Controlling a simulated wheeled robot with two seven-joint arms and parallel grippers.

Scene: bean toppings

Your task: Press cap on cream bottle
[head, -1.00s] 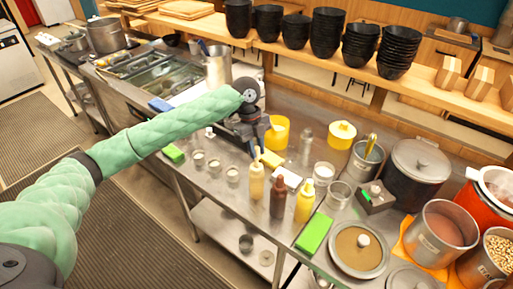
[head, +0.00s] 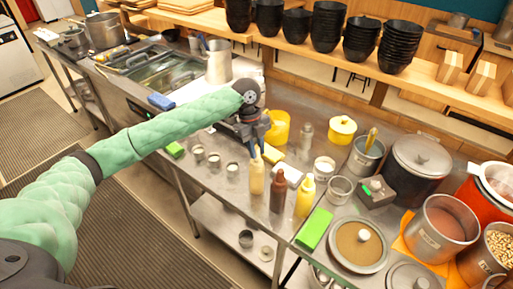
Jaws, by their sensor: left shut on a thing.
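The cream bottle (head: 257,180) is a pale yellow squeeze bottle standing upright near the front edge of the steel counter. My left gripper (head: 255,151) is directly above it, pointing down, with its fingers at the bottle's top. It is shut on a small pale piece that looks like the cap (head: 257,154); the fingers partly hide it. I cannot tell whether the cap is fully seated. My right gripper is not in view.
A brown bottle (head: 278,192) and a yellow bottle (head: 305,197) stand close to the right. Small metal cups (head: 214,160) are to the left. A yellow container (head: 278,127) is behind my gripper. A green block (head: 315,229) lies at the front right.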

